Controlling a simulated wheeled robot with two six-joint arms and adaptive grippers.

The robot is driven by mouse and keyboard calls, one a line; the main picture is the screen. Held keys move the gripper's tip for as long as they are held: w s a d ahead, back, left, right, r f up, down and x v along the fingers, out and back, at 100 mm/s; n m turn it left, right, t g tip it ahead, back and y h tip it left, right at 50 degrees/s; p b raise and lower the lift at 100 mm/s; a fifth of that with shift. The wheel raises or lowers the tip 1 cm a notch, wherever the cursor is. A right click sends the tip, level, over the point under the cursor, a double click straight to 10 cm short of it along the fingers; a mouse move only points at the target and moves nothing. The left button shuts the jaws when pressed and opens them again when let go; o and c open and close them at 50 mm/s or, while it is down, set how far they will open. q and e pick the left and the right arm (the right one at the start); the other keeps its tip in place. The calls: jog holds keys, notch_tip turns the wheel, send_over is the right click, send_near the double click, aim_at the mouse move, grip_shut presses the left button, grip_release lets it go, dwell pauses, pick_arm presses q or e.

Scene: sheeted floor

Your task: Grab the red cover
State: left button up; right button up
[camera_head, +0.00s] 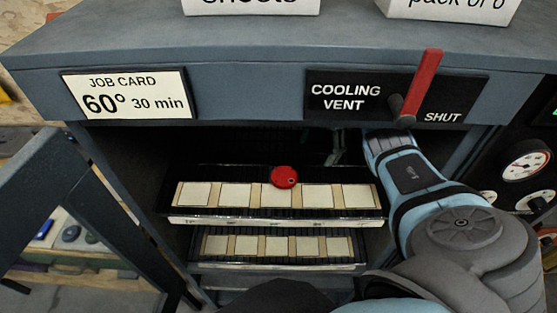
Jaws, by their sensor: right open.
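The red cover (284,177) is a small round red disc. It rests at the back edge of the upper tray (220,220), near its middle, inside the open cabinet. My right arm comes in from the right, and my right gripper (336,150) reaches into the dark upper part of the cabinet. It is open, behind and to the right of the red cover, apart from it in the picture. Its fingers are dim against the dark interior. My left gripper is not in view.
The upper tray and a lower tray (278,262) carry rows of pale squares. The cabinet top (345,35) overhangs the opening, with a red vent lever (428,82) at its front. An open door frame (95,190) stands at left; gauges (524,168) are at right.

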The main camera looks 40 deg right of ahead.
aim_at(284, 175)
jog(key=a+p, duration=0.1)
jog(key=a, duration=0.2)
jog(key=a+p, duration=0.2)
jog(key=a, duration=0.2)
jog(key=a+p, duration=0.1)
jog(key=a, duration=0.3)
jog(key=shift+s+a+f, duration=0.1)
jog(key=shift+s, duration=0.15)
jog(key=shift+a+f, duration=0.15)
jog(key=shift+f, duration=0.3)
jog(key=shift+w, duration=0.1)
jog(key=c, duration=1.4)
